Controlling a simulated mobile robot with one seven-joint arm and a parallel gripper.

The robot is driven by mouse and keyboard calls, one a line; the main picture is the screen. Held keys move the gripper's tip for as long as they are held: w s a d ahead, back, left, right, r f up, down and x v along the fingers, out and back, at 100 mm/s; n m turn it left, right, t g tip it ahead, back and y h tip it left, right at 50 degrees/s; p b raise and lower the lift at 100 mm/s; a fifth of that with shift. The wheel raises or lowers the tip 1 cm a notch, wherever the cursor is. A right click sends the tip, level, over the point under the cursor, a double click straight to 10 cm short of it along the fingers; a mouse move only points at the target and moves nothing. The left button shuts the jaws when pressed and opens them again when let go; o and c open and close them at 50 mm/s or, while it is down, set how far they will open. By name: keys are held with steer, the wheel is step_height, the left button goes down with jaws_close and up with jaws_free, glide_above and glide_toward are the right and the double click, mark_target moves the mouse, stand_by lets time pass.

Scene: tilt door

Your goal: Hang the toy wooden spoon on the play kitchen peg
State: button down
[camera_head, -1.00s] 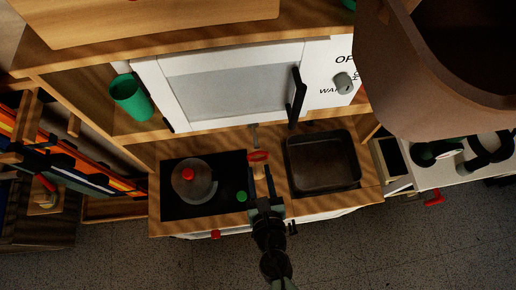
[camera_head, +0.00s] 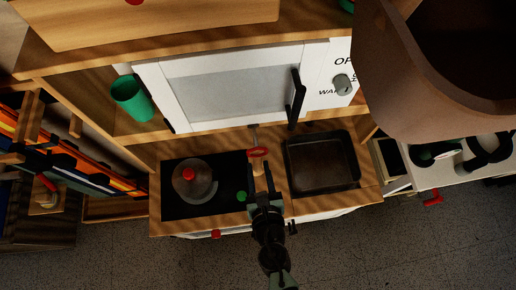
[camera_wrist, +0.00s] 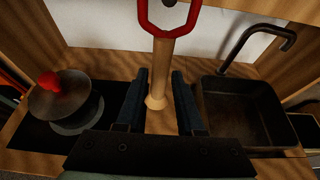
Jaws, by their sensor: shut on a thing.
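The toy spoon shows as a wooden handle (camera_wrist: 161,72) with a red loop (camera_wrist: 145,14) at its far end. My gripper (camera_wrist: 160,88) is shut on it, with one dark finger on each side of the handle. In the head view my gripper (camera_head: 263,192) is over the counter's front part, between stove and sink, and the red loop (camera_head: 257,152) points toward the back panel.
A black sink basin (camera_head: 322,163) lies right of my gripper, with a dark faucet (camera_wrist: 272,42) behind it. A pot with a red knob (camera_head: 188,174) stands on the black stovetop at left. A green cup (camera_head: 131,99) stands on the upper left shelf.

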steer(key=shift+w+a+p, duration=0.15)
steer(key=shift+w+p, duration=0.15)
steer(key=shift+w, duration=0.4)
steer(key=shift+w+a+p, duration=0.15)
steer(key=shift+w+p, duration=0.1)
steer(key=shift+w, duration=0.45)
stand_by(0.4)
steer(key=shift+w+a+f, duration=0.1)
steer(key=shift+w+f, duration=0.25)
steer(key=shift+w, duration=0.15)
stand_by(0.5)
steer(key=shift+w+f+b, duration=0.15)
steer(key=shift+f+b, duration=0.25)
steer(key=shift+b, duration=0.05)
stand_by(0.9)
steer(key=shift+c, duration=2.2)
jaws_free()
